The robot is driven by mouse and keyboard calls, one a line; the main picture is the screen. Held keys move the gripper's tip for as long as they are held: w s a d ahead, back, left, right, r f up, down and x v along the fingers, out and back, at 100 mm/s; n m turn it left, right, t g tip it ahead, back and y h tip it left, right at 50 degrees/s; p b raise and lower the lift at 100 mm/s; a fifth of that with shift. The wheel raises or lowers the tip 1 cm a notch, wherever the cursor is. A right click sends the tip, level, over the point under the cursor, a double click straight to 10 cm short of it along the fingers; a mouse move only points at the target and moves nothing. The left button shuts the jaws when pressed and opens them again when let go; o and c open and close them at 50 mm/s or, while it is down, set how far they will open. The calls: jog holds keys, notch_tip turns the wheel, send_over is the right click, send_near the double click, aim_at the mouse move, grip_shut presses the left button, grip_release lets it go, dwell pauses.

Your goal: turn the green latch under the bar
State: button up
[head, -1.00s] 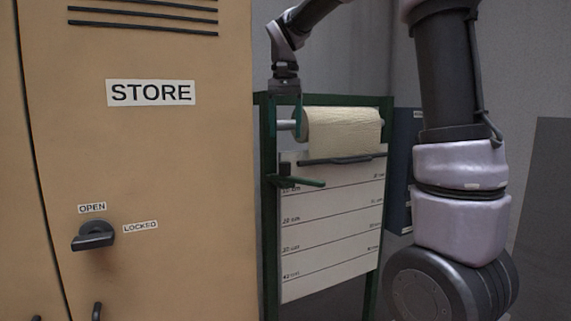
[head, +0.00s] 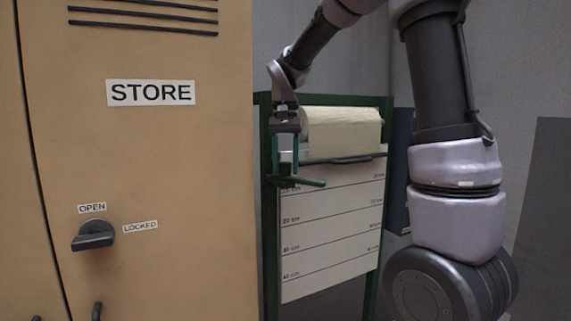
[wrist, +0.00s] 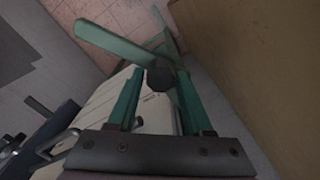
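The green latch (head: 308,182) is a flat bar at the left post of the stand, below the dark bar (head: 343,160) across the paper. It points right in the head view. In the wrist view the latch (wrist: 112,42) reaches up and left from a dark round pivot (wrist: 160,78). My gripper (head: 285,171) points down, just above the latch's left end. In the wrist view my gripper (wrist: 159,74) has its two green fingers apart, with the pivot seen between the tips. Nothing is held. I cannot tell whether the fingers touch the latch.
A paper roll (head: 343,129) hangs in the green stand (head: 387,103), its marked sheet (head: 330,235) running down. A tan cabinet (head: 150,180) stands close at the left, with a dark handle (head: 93,235). A grey panel (head: 540,215) stands at the right.

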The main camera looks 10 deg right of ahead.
grip_shut()
dwell(1.2)
